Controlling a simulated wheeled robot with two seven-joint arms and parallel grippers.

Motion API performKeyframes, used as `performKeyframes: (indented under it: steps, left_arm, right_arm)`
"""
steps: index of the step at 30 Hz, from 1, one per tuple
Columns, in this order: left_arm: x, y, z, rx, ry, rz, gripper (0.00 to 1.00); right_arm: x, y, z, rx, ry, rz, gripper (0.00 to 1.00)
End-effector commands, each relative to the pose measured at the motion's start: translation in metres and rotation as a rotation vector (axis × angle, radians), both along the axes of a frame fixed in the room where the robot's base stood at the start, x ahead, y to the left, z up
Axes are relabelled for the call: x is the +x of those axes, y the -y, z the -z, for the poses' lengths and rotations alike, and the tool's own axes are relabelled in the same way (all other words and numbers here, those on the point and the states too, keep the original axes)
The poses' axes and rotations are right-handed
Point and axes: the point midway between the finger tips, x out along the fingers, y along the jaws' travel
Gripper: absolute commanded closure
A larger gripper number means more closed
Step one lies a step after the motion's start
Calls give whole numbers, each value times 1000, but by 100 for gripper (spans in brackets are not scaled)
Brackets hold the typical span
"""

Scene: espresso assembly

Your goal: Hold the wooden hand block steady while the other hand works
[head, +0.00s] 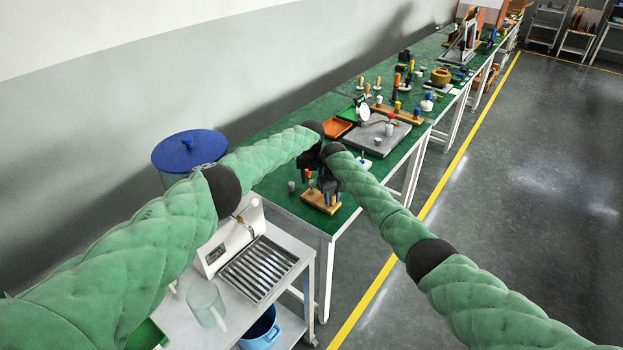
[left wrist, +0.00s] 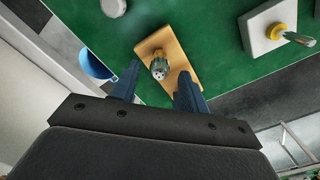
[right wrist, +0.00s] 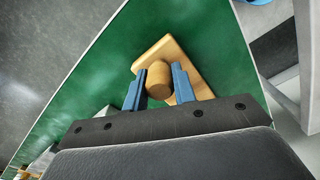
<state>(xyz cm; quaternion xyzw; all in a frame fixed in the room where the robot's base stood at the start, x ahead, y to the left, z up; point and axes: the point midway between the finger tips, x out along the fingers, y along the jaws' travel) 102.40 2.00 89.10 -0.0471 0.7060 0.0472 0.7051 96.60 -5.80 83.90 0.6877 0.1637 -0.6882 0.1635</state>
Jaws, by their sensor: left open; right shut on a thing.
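The wooden hand block (head: 318,203) lies on the green table top near its front end. In the right wrist view its flat board (right wrist: 180,58) carries a round wooden piece. My right gripper (head: 328,189) is shut on that round piece, a finger on each side. In the left wrist view the board (left wrist: 175,48) bears a greenish upright piece (left wrist: 159,69) with a grey, holed end. My left gripper (head: 307,173) is open above the block, its fingers apart on either side of that piece. The grippers hide part of the block in the head view.
A small grey-white cylinder (head: 291,186) stands left of the block. A white block with a yellow-collared peg (left wrist: 268,28) is nearby. An orange tray (head: 337,128) and a grey plate (head: 375,139) lie farther back. A cart with a slatted tray (head: 258,269) stands in front.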

Motion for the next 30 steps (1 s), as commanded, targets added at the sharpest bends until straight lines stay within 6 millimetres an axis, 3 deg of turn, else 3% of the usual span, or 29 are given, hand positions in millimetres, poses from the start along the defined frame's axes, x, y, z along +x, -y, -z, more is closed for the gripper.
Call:
performKeyframes:
  steps: [12, 18, 30]
  left_arm:
    - [1, 0, -73, -1, 3, 2, 55]
    - [1, 0, -101, 0, 2, 2, 55]
    - [1, 0, -113, 0, 0, 1, 55]
  right_arm:
    - [0, 0, 0, 0, 0, 0, 100]
    - [0, 0, 0, 0, 0, 0, 100]
    - [0, 0, 0, 0, 0, 0, 100]
